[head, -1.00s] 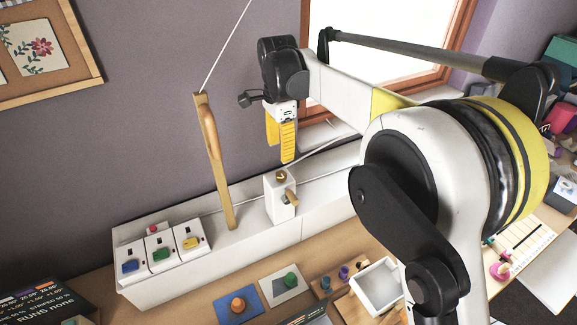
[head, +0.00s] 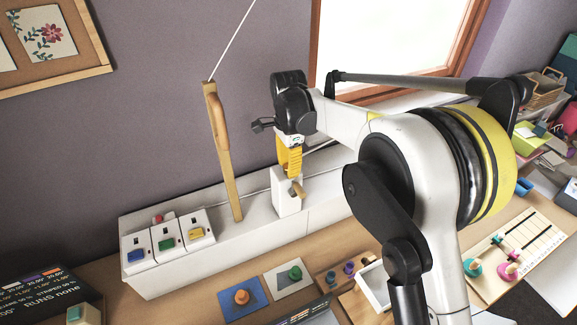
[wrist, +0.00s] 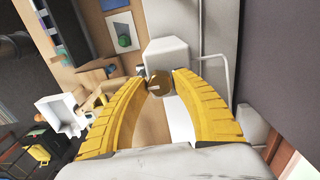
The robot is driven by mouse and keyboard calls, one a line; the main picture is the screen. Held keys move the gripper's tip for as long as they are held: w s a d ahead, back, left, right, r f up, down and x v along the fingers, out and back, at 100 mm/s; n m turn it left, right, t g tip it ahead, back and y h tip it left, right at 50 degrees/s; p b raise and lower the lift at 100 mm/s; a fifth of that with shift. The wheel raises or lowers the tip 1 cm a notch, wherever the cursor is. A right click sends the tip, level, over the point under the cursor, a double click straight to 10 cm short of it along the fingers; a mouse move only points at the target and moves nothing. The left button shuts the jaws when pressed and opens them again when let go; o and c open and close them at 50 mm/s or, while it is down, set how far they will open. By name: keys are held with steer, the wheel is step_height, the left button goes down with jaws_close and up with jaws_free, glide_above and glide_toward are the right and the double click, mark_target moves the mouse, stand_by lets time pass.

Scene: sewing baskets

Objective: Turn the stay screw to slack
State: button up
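The stay screw is a round brass knob with a pale slot; in the wrist view it (wrist: 158,83) sits between my fingertips, on a white block (wrist: 168,55). In the head view the white block (head: 286,202) stands on the white ledge, with a wooden peg (head: 297,189) on its front. My gripper (head: 290,168) points down at the block's top and hides the screw there. In the wrist view my gripper (wrist: 160,77) has its yellow fingers spread on both sides of the knob. Whether they touch it is unclear.
A wooden lever (head: 224,150) with a taut white cord stands left of my gripper. Switches with blue, green and yellow knobs (head: 167,242) are on the ledge's left end. Blue and grey cards with knobs (head: 242,298) lie on the desk in front. The window is behind.

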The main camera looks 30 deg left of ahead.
jaws_close()
